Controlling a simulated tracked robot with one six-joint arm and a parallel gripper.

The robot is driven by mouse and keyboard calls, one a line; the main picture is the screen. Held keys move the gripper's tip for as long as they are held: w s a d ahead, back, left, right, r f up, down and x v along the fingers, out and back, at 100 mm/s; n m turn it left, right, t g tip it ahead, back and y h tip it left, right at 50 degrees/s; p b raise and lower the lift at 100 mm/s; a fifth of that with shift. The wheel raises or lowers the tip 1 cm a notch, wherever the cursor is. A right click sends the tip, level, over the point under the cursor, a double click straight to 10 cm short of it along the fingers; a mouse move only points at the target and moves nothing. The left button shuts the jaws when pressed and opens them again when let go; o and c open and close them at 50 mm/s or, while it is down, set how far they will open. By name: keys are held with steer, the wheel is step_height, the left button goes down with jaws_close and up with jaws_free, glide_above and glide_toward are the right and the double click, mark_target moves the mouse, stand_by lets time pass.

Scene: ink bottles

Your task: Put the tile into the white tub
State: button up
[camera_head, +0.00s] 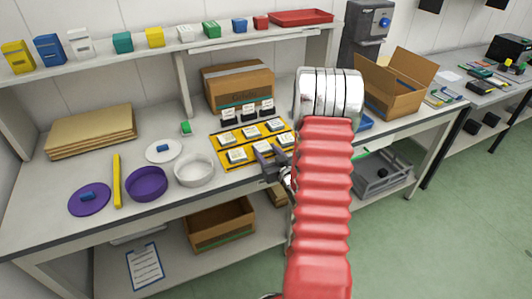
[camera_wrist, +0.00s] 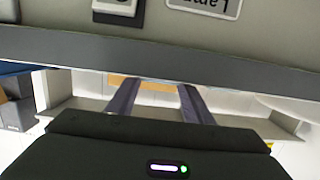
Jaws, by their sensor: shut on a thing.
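The white tub (camera_head: 194,172) stands on the bench, left of the yellow mat and right of a purple bowl. It looks empty. My gripper (camera_head: 271,158) is at the right front of the yellow mat (camera_head: 222,159), right of the tub and apart from it. Its two fingers also show in the wrist view (camera_wrist: 157,100), with their tips cut off by a pale, dark-edged surface. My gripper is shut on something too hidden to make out. Several white-labelled pieces (camera_head: 250,132) sit on the mat. I cannot tell which piece is the tile.
Cardboard boxes (camera_head: 240,91) stand farther back. Clear bench lies in front.

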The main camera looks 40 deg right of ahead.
steer(key=o, duration=1.1)
steer(key=shift+f, duration=0.1)
steer(key=v, duration=1.2)
